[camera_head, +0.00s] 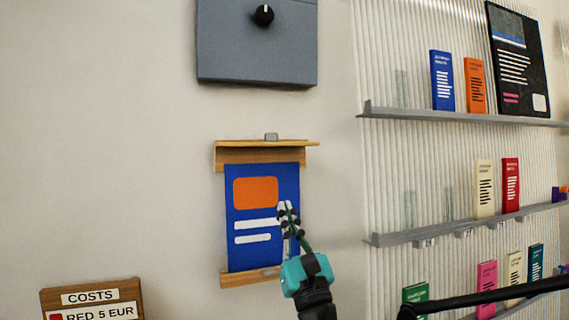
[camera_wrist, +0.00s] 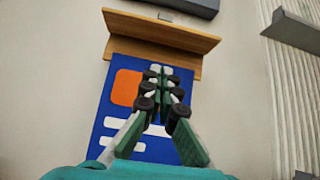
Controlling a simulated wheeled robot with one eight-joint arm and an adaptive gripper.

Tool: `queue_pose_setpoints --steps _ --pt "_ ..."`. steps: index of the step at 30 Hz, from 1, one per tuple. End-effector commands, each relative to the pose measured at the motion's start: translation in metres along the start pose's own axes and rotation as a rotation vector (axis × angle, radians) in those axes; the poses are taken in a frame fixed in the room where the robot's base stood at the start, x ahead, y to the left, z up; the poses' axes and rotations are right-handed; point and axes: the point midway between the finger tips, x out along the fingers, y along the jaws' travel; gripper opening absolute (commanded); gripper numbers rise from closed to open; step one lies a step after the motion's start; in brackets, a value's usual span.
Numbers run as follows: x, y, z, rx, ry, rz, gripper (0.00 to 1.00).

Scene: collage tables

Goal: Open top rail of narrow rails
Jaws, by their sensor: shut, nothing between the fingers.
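The narrow rails are two wooden strips on the wall with a blue poster (camera_head: 237,205) hanging between them. The top rail (camera_head: 230,156) has its front flap (camera_head: 240,144) swung up and sticking out from the wall. In the wrist view the top rail (camera_wrist: 140,48) shows its flap tilted out above the backing strip. The bottom rail (camera_head: 236,280) lies along the poster's lower edge, and its flap looks flat. My gripper (camera_head: 285,208) is shut and empty in front of the poster's right half, below the top rail. In the wrist view its fingertips (camera_wrist: 161,70) overlap the poster; contact cannot be told.
A grey box with a black knob (camera_head: 264,15) is on the wall above the rails. Grey shelves (camera_head: 440,116) with booklets stand to the right. A wooden costs sign (camera_head: 92,296) is at lower left. The wall left of the poster is clear.

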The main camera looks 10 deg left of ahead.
Motion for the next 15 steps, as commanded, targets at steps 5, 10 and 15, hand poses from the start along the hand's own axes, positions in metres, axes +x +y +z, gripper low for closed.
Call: queue_pose_setpoints --steps 5,10,15 --pt "0.008 -0.003 0.002 0.022 -0.01 -0.012 0.0" --pt "0.037 -0.003 0.002 0.019 -0.009 -0.011 0.0" --pt "0.072 -0.003 0.002 0.017 -0.008 -0.011 0.0"
